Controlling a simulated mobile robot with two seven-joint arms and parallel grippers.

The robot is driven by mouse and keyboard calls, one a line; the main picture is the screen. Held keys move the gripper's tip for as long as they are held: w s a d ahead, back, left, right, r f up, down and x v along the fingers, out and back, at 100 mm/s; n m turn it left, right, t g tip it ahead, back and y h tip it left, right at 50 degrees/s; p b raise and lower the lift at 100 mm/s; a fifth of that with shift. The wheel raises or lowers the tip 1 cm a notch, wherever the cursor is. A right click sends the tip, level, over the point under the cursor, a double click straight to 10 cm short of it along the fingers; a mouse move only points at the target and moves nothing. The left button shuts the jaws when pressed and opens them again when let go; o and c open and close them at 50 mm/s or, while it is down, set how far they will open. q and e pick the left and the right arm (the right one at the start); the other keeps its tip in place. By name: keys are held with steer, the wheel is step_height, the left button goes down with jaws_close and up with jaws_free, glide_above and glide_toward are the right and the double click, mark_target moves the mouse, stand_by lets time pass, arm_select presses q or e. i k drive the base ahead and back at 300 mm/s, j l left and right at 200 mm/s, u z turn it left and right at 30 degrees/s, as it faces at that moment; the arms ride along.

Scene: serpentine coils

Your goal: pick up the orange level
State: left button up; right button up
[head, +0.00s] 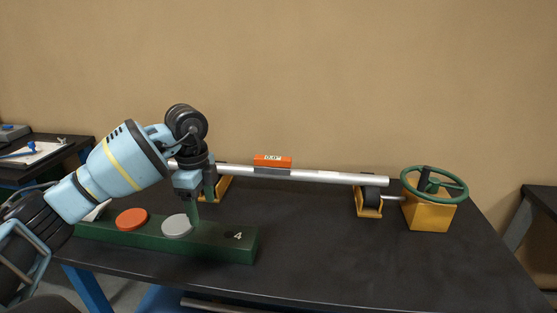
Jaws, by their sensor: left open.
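The orange level (272,160) is a small orange block with a light display on its front. It sits on top of a long silver pipe (330,177) that lies across yellow supports on the dark table. My left gripper (194,212) is open and points down, left of the level and apart from it. Its fingers are over the green block near the grey disc, and they partly hide the pipe's left part. My right gripper is not in view.
A green block (215,245) marked 4 holds an orange disc (132,219) and a grey disc (177,226) at the front left. A green handwheel (434,185) on a yellow box (428,215) stands right of the pipe. The front right of the table (400,265) is clear.

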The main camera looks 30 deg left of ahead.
mark_target(267, 165)
steer(key=i, duration=1.15)
